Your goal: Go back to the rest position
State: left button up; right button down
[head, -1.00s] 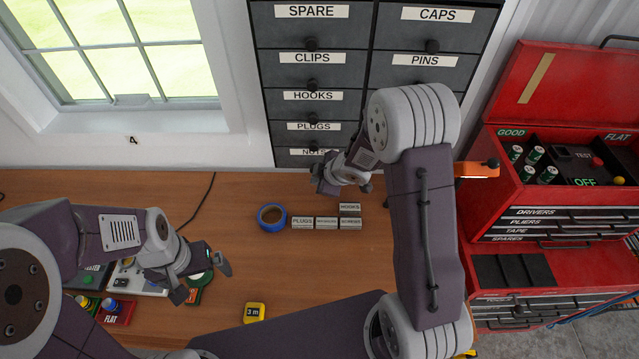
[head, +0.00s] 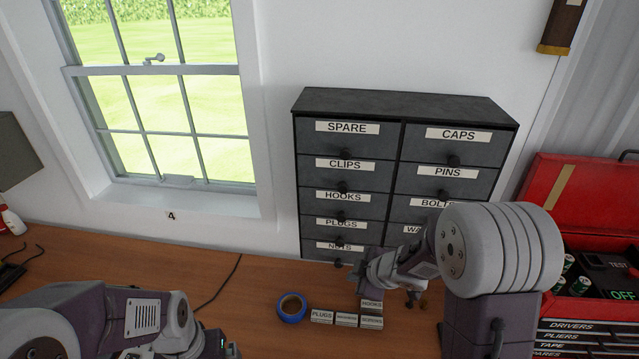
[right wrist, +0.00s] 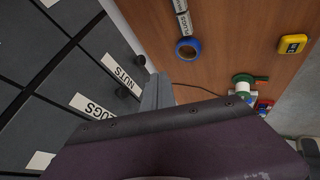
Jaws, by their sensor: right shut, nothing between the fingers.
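My right gripper (head: 360,276) is at the front of the drawer cabinet (head: 405,103), near the NUTS drawer, above the back of the workbench. It is shut and empty; its grey fingers (right wrist: 156,92) also show in the right wrist view, close to the drawer labels. My right arm comes up from the lower right in the head view. My left arm lies low at the lower left, and its wrist is cut by the bottom edge. The fingers of my left gripper are out of the picture.
A blue tape roll (head: 292,307) and small labelled boxes (head: 346,320) sit on the bench (head: 251,281) below my right gripper. A red toolbox (head: 577,180) stands at the right. A yellow tape measure (right wrist: 292,43) lies on the bench. A window is at the left.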

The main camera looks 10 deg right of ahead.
notch_tip(320, 180, down, 15)
jog(key=s+m+h+b, duration=0.2)
jog(key=m+b, duration=0.3)
jog(key=b, duration=1.3)
jog(key=s+f+m+g+b, duration=0.1)
jog(key=s+f+m+g, duration=0.2)
jog(key=s, duration=0.4)
jog(key=s+d+f+m+g+b, duration=0.1)
jog(key=s+f+m+g, duration=0.1)
jog(key=s+m, duration=0.3)
jog(key=s+f, duration=0.1)
jog(key=s, duration=0.2)
jog(key=shift+m+g+h, duration=0.4)
jog(key=shift+d, duration=0.15)
